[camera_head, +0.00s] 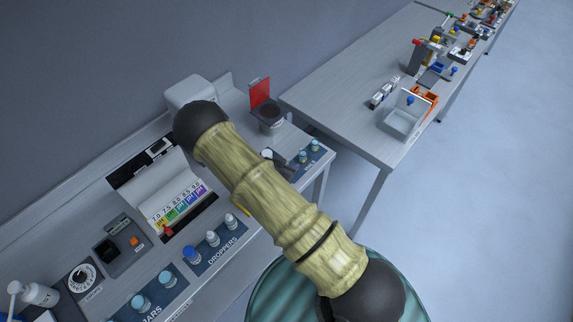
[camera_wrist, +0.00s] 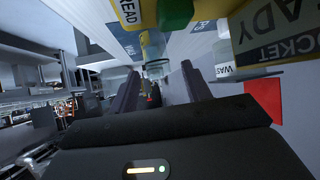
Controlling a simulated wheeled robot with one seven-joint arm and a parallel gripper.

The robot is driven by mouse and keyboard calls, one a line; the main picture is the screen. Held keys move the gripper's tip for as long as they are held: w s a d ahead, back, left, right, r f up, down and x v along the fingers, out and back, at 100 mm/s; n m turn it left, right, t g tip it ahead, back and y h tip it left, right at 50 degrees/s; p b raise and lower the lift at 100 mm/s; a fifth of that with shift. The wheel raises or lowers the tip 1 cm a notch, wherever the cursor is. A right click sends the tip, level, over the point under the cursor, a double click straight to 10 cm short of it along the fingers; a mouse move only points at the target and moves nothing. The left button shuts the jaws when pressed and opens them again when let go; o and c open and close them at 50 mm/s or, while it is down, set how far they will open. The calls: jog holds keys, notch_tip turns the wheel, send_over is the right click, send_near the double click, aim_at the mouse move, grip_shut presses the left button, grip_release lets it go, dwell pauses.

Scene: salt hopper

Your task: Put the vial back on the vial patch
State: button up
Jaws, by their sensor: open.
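My gripper (camera_wrist: 160,72) is open, its two dark fingers spread apart in the wrist view. A small clear, glassy piece (camera_wrist: 153,50) shows beyond the fingertips, near the gap between them; I cannot tell whether it is the vial. No finger visibly touches it. In the head view, two small teal-capped containers (camera_head: 314,145) stand on a dark labelled patch (camera_head: 311,165) at the bench's right end. Its label is too small to read surely. My arm crosses the middle of the head view and hides part of the bench.
A dark round vessel with a raised red flap (camera_head: 260,92) stands behind the patch. Dropper bottles (camera_head: 213,238) and teal-lidded jars (camera_head: 140,303) stand along the bench front. A pH colour chart (camera_head: 180,205) lies left of my arm. A second table (camera_head: 340,105) stands beyond a gap.

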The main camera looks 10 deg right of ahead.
jog(key=shift+d, duration=0.1)
jog(key=shift+s+r, duration=0.1)
jog(key=shift+r, duration=0.05)
jog(key=b+v, duration=0.4)
jog(key=v, duration=0.8)
notch_tip(320, 180, up, 8)
jog(key=s+n+g+y, duration=0.2)
jog(key=n+g+y, duration=0.15)
jog(key=y, duration=0.35)
jog(key=s+d+r+n+g, duration=0.2)
jog(key=s+d+r+n, duration=0.3)
jog(key=s+d+r, duration=0.3)
jog(key=s, duration=0.2)
jog(key=shift+s+d, duration=0.25)
jog(key=shift+s, duration=0.05)
